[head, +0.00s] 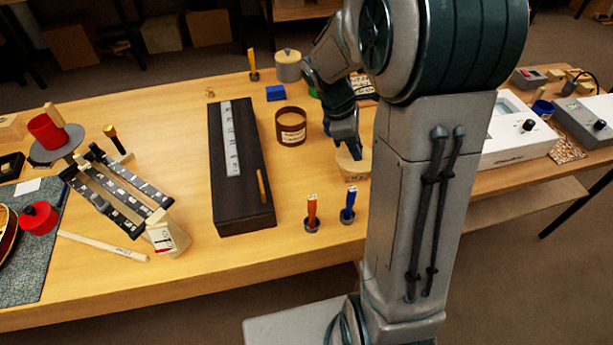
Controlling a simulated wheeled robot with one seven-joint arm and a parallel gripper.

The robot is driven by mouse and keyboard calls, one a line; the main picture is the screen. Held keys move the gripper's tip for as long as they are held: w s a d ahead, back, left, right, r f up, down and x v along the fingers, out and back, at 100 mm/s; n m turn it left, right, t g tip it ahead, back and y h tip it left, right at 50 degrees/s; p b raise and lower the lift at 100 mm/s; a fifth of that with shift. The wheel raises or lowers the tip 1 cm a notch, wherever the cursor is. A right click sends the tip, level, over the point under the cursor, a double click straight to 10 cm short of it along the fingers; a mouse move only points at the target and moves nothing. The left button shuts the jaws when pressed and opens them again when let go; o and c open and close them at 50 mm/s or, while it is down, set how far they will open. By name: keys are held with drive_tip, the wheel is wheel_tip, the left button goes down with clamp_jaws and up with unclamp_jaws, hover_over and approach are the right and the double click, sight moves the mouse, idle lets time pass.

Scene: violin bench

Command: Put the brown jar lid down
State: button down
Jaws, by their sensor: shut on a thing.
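My gripper (345,153) points down at the right of the bench top, partly screened by my own arm.
A long dark box (240,190) with a pale strip lies left of the jar. A red-handled tool (312,208) and a blue-handled tool (348,204) stand in front. A blue block (275,93) and grey canister (288,68) are behind. Bare wood surrounds the jar.

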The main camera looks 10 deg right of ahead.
drive_tip(key=shift+w+a+f, duration=0.15)
drive_tip(key=shift+w+f, duration=0.05)
drive_tip(key=shift+f, duration=0.25)
drive_tip(key=w+a+f, duration=0.2)
drive_tip(key=a, duration=0.1)
drive_tip(key=w+a+f, duration=0.2)
drive_tip(key=a, duration=0.1)
drive_tip(key=w+a+f, duration=0.2)
drive_tip(key=a, duration=0.1)
drive_tip(key=shift+a+f+p, duration=0.3)
drive_tip(key=shift+f+p, duration=0.05)
drive_tip(key=shift+p, duration=0.05)
drive_tip(key=shift+f, duration=2)
drive_tip(key=shift+f, duration=0.1)
drive_tip(key=c, duration=1.3)
unclamp_jaws()
